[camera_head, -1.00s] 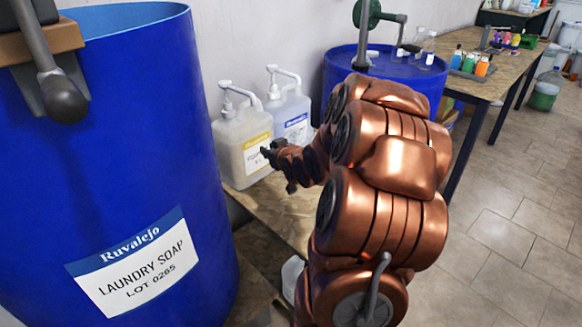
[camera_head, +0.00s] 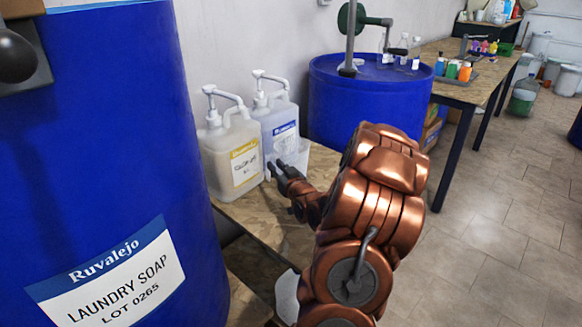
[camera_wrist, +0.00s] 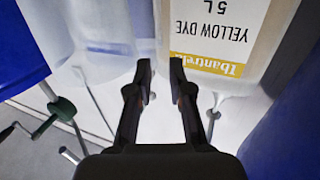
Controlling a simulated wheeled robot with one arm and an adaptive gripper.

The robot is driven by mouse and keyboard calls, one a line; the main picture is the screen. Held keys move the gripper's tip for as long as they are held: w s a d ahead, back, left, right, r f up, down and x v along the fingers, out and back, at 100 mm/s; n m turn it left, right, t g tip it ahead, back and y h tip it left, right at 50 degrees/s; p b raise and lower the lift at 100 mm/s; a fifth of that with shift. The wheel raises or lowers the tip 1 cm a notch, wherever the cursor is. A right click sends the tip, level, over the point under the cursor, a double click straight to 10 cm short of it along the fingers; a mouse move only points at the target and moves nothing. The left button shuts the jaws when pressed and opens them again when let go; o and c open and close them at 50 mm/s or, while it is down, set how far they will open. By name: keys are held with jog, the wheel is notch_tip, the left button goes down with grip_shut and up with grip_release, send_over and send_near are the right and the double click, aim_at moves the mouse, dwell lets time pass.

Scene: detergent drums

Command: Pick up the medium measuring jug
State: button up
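A clear, whitish vessel (camera_head: 298,154), possibly a measuring jug, stands just behind my gripper (camera_head: 278,170) in the head view, partly hidden by it. In the wrist view a translucent vessel (camera_wrist: 98,62) shows left of the fingers; I cannot tell its size or whether it is the same one. My gripper (camera_wrist: 161,68) is open, with a narrow gap and nothing between its fingertips. Another pale piece (camera_head: 287,294) shows low beside my arm, mostly hidden; it may be a second vessel.
The yellow dye container (camera_head: 232,155) and a blue-labelled pump container (camera_head: 276,122) stand on the wooden bench (camera_head: 262,212). A large laundry soap drum (camera_head: 120,130) fills the left. A second blue drum (camera_head: 372,105) stands behind. Bottles sit on a far table (camera_head: 490,77).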

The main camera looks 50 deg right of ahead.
jog(key=shift+w+d+f, duration=0.35)
jog(key=shift+w+d, duration=0.1)
jog(key=shift+w, duration=0.7)
jog(key=shift+w+d+f, duration=0.3)
jog(key=shift+w+d, duration=0.2)
jog(key=shift+w, duration=0.7)
jog(key=shift+w+d+f, duration=0.35)
jog(key=shift+w+d, duration=0.1)
jog(key=shift+w, duration=0.7)
grip_shut()
